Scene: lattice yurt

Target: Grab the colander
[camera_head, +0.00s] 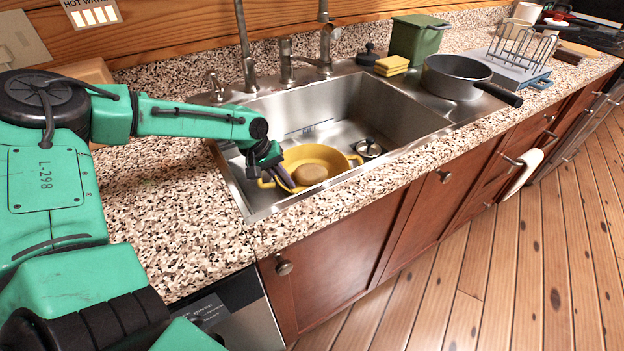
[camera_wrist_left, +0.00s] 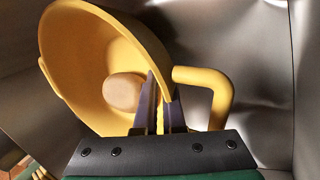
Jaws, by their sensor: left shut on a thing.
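The yellow colander (camera_head: 318,155) is in the left part of the steel sink, with a brown potato-like item (camera_head: 310,174) inside it. My left gripper (camera_head: 277,176) reaches down into the sink and is shut on the colander's left side. In the left wrist view the colander (camera_wrist_left: 82,58) looks tilted, and the fingers of my left gripper (camera_wrist_left: 160,105) pinch its wall next to a yellow loop handle. The brown item (camera_wrist_left: 123,92) rests against the inside. I cannot tell whether the colander touches the sink floor. My right gripper is not in view.
The sink (camera_head: 400,105) has a drain strainer (camera_head: 367,148) to the right of the colander. Faucets stand behind it. A dark saucepan (camera_head: 455,78), a green bin (camera_head: 417,40) and yellow sponges (camera_head: 391,65) stand on the right. The speckled counter at left is clear.

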